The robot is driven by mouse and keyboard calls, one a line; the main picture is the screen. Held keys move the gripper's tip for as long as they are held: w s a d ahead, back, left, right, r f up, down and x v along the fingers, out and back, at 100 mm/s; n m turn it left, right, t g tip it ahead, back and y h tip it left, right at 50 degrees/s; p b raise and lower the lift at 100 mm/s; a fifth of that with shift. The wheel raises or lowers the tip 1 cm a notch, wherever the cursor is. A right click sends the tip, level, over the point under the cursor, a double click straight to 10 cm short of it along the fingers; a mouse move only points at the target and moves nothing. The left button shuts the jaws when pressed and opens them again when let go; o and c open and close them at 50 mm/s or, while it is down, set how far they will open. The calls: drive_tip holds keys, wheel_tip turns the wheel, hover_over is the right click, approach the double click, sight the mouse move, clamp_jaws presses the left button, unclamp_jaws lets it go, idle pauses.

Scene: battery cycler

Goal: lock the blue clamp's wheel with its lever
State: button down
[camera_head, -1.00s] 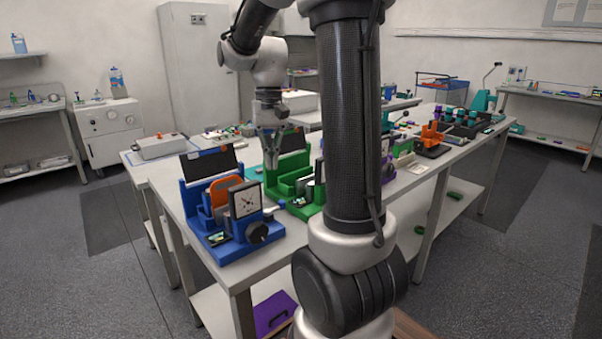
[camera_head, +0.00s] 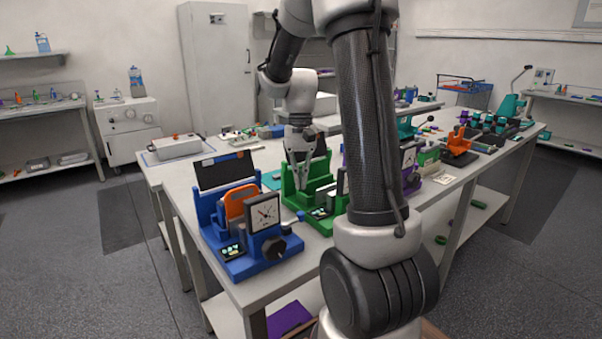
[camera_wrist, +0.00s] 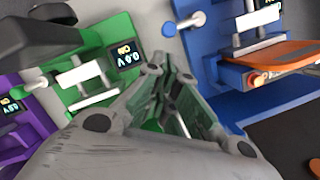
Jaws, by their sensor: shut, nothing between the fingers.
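The blue clamp (camera_head: 230,268) stands at the near left end of the table, with an orange part and a square dial on it. Its black wheel (camera_head: 273,248) is on the front right side. My gripper (camera_head: 298,187) is shut and empty, pointing down over the green clamp (camera_head: 322,225), right of and behind the blue one. In the wrist view its fingertips (camera_wrist: 172,66) are below the lever, apart from it.
The green clamp stands close to the right of the blue one, and a purple one (camera_head: 411,184) is farther right, partly behind my arm. An orange device (camera_head: 458,143) stands farther along the table.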

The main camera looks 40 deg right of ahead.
sight(293, 219)
drive_tip(key=x, duration=0.6)
drive_tip(key=shift+s+d+m, duration=0.2)
drive_tip(key=shift+s+m, duration=0.4)
drive_tip(key=shift+m, duration=0.2)
drive_tip(key=shift+s+d+r+m, duration=0.15)
drive_tip(key=shift+s+m, duration=0.2)
drive_tip(key=shift+m, duration=0.25)
drive_tip(key=s+m+t+y, duration=0.1)
drive_tip(key=s+m, duration=0.1)
drive_tip(key=m, duration=0.1)
drive_tip(key=shift+s+d, duration=0.1)
drive_tip(key=shift+s, duration=0.7)
idle(0.3)
drive_tip(key=shift+w+a, duration=0.45)
drive_tip(key=shift+w, duration=0.3)
